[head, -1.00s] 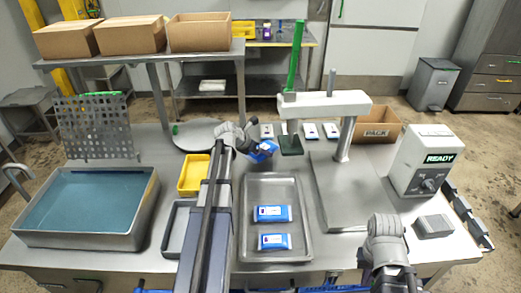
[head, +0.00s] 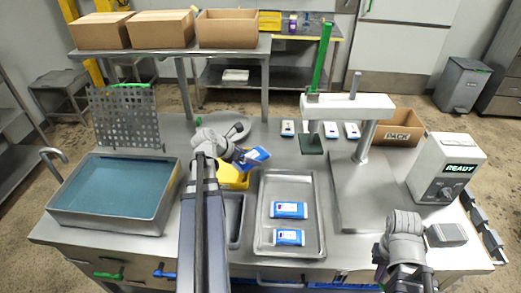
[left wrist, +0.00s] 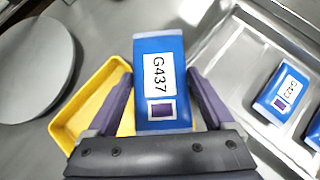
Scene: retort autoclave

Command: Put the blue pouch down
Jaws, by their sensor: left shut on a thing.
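My left gripper (head: 238,160) is shut on a blue pouch (head: 255,158) with a white label. In the left wrist view the pouch (left wrist: 160,80) reads G437 and sits between the fingers, above the yellow tray (left wrist: 85,115) and the gap beside the metal tray. The yellow tray (head: 236,181) is partly hidden by my left arm in the head view. The metal tray (head: 268,240) holds two blue pouches (head: 289,210), lying flat. My right gripper (head: 408,275) is low at the front right; its fingertips are not clear.
A water basin (head: 60,220) stands at the left. A press with a green lever (head: 320,55) and a READY box (head: 445,165) stand at the right. Several white-labelled pouches (head: 331,130) lie at the back. The metal tray's far half is bare.

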